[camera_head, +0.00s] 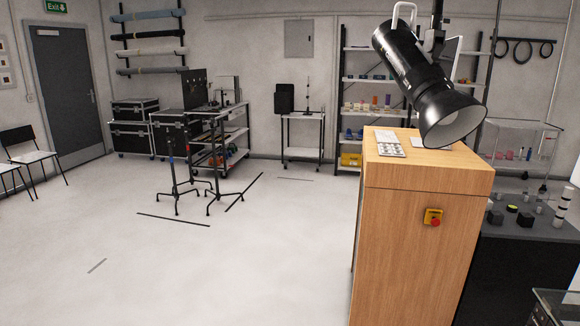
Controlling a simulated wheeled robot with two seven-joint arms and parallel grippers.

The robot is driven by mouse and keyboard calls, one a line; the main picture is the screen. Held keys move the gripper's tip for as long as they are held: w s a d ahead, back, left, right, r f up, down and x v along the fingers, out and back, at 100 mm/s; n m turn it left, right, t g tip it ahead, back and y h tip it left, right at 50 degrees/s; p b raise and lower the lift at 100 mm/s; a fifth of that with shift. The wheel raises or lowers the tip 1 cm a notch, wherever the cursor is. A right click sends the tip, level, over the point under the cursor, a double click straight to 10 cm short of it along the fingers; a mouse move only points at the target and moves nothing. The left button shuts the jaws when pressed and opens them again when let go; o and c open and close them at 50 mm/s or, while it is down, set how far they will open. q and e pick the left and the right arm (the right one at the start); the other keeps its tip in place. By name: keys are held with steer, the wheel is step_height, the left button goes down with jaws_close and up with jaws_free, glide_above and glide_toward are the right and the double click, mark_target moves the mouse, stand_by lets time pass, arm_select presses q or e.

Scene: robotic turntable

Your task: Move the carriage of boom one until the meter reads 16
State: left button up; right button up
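I cannot make out boom one, its carriage or a meter with a readable value in this head view. A large black lamp (425,85) with a white handle hangs tilted at the upper right, its open mouth pointing down over a wooden cabinet (424,240). A dark bracket (437,30) rises from the lamp out of the top of the picture; I cannot tell what carries it. Neither of my grippers is in view.
Black stands (215,165) stand on the floor, with a trolley (303,132) behind. The left foreground floor (200,280) is clear.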

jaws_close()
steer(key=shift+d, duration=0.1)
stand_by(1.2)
